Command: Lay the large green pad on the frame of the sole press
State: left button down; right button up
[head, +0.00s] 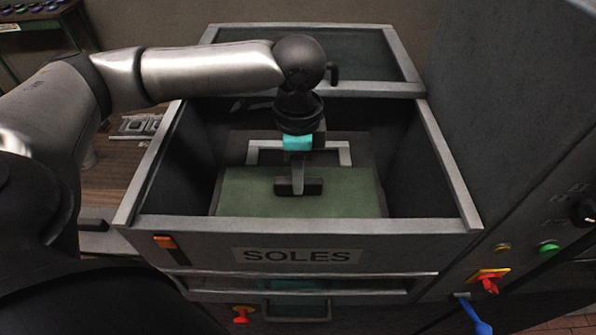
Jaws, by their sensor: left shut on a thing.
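The large green pad (245,192) is inside the open-topped sole press (190,225), whose front wall reads "SOLES". A dark grip bar sits on top of the pad near its middle. My left gripper (298,184) points down into the press and is shut on this bar. A pale bracket-shaped frame part (345,153) shows just behind the pad, partly hidden by the gripper. I cannot tell whether the pad rests on something or hangs a little above it. The pad's front edge is hidden by the front wall. My right gripper is not in view.
The press's raised grey rim surrounds the gripper on all sides. A glass-topped lid section (360,55) lies behind. A dark cabinet (510,100) with a green button (548,247) and a red-yellow switch (489,281) stands close on the right. A blue lever (472,312) sticks out below.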

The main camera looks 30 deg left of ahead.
pick_arm(q)
jog(key=shift+f, duration=0.55)
dwell(0.6)
jog(key=c, duration=0.6)
grip_release()
jog(key=shift+f, duration=0.1)
notch_tip(320, 180, up, 15)
jog(key=p, duration=0.3)
